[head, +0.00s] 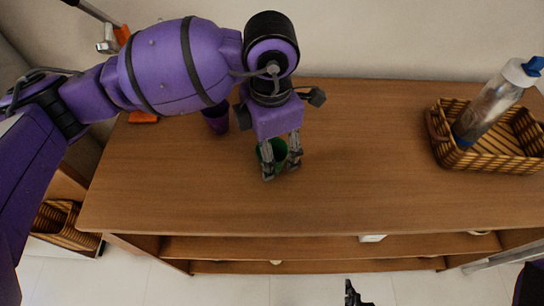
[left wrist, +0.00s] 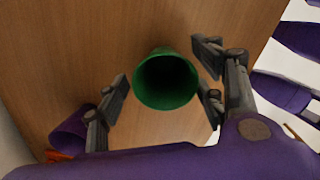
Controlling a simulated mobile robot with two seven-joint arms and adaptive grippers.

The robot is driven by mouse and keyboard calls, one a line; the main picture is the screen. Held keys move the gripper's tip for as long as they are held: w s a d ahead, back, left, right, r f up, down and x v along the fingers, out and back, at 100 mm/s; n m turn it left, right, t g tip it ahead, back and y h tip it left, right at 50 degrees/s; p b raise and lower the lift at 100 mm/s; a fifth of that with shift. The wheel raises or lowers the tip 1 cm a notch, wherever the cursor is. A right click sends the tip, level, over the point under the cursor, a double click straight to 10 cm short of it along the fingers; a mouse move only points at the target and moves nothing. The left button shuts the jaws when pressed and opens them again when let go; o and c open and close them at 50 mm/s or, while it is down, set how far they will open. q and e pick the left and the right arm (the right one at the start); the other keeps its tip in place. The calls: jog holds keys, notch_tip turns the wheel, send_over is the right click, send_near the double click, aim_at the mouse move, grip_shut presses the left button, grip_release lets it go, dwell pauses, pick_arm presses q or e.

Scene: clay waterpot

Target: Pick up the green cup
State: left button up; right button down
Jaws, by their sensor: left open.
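The green cup (head: 278,151) stands on the wooden table, partly hidden behind my left gripper in the head view. In the left wrist view the green cup (left wrist: 166,82) shows its round dark mouth toward the camera, between the two fingers. My left gripper (head: 281,175) is open, with one finger on each side of the cup. In the left wrist view the left gripper (left wrist: 160,85) shows a gap between the cup and its left finger; the right finger is closer to the cup. Part of my right gripper (head: 354,293) shows at the bottom edge of the head view, below the table front.
A purple cup (head: 216,117) stands left of the green cup, partly behind my left arm; it also shows in the left wrist view (left wrist: 72,128). A wicker basket (head: 485,157) with a bottle (head: 492,105) stands at the right. The table's (head: 350,150) middle is clear.

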pick_arm(q)
jog(key=shift+f, duration=0.25)
jog(key=c, duration=1.2)
jog(key=shift+o, duration=0.2)
jog(key=shift+r, duration=0.15)
